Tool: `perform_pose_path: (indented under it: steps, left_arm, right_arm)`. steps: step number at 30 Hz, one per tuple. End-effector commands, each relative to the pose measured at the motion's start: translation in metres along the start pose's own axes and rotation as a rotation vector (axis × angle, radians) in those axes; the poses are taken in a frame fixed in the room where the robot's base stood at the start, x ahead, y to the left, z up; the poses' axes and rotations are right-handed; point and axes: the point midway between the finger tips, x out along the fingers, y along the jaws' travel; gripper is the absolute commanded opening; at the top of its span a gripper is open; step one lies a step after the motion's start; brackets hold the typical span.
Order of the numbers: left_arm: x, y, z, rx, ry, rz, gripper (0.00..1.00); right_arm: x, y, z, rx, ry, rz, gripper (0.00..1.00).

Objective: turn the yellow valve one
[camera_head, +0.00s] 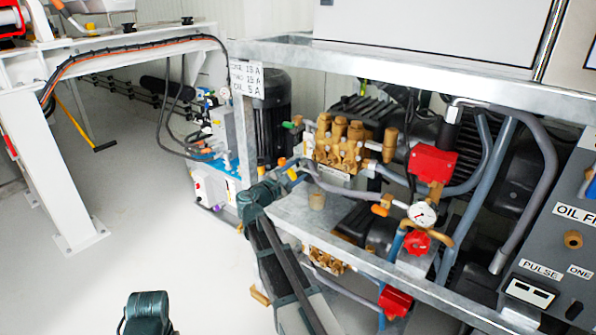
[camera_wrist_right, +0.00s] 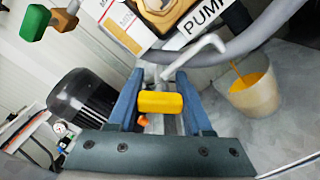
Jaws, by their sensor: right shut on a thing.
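The yellow valve (camera_wrist_right: 160,102) is a small yellow handle on a thin metal pipe beside the pump. In the right wrist view it lies between the two blue fingers of my right gripper (camera_wrist_right: 162,100), which is shut on it. In the head view my right gripper (camera_head: 290,172) reaches up from below to the left side of the brass pump block (camera_head: 340,145). A bit of the yellow handle (camera_head: 292,174) shows there, mostly hidden by the gripper. A dark teal part of my body shows at the bottom left, but no left gripper fingers are visible.
A cup with yellow liquid (camera_wrist_right: 252,92) stands right of the gripper in the wrist view. A grey hose (camera_wrist_right: 270,35) passes above. A green handle (camera_wrist_right: 34,22) is at the upper left. The galvanised frame (camera_head: 420,65) crosses over the pumps. The floor at left (camera_head: 130,220) is clear.

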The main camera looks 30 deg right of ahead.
Motion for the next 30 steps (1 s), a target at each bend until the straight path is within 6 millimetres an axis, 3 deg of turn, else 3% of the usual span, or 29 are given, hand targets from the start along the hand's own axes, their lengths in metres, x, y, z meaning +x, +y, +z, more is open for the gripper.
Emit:
perform_pose_path:
  steps: [2, 11, 30]
  left_arm:
    - [0.0001, 0.0, 0.0, 0.0, 0.0, 0.0, 0.99]
    - [0.0001, 0.0, 0.0, 0.0, 0.0, 0.0, 0.99]
    - [0.0002, 0.0, 0.0, 0.0, 0.0, 0.0, 0.99]
  right_arm:
    - [-0.0003, -0.0004, 0.0, 0.001, 0.0, -0.001, 0.0]
    - [-0.0004, -0.0005, 0.0, 0.042, 0.0, -0.001, 0.0]
    - [-0.0007, -0.0007, -0.0001, 0.508, 0.0, -0.002, 0.0]
